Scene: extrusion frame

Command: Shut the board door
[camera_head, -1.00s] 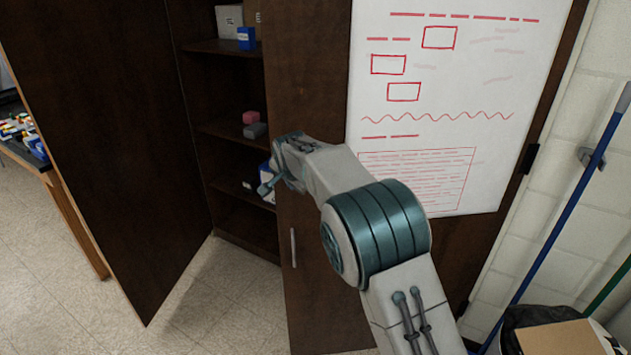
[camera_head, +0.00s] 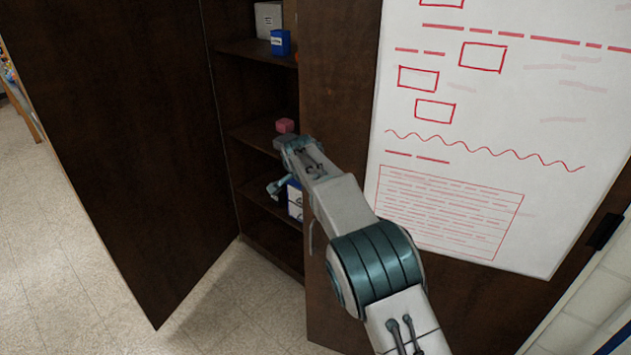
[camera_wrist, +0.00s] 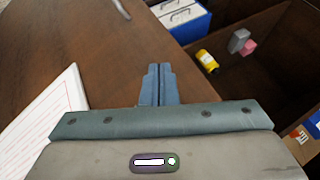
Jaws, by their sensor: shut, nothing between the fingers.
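The board door (camera_head: 338,75) is the dark brown cabinet door bearing a white sheet with red marks (camera_head: 470,130). It stands partly open, with shelves showing past its left edge. Its thin metal handle (camera_head: 312,238) is partly hidden by my arm; it also shows at the top of the wrist view (camera_wrist: 121,9). My gripper (camera_head: 274,188) is shut and empty, by the door's free edge in the head view. In the wrist view my gripper (camera_wrist: 158,68) appears over the brown door face near that edge. I cannot tell whether it touches the door.
Another dark door (camera_head: 110,150) stands wide open at left. Shelves between hold a blue box (camera_head: 281,42), a pink block (camera_head: 285,126) and a blue-and-white box (camera_head: 295,200). A yellow item (camera_wrist: 207,61) shows in the wrist view. The tiled floor (camera_head: 60,270) is clear at lower left.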

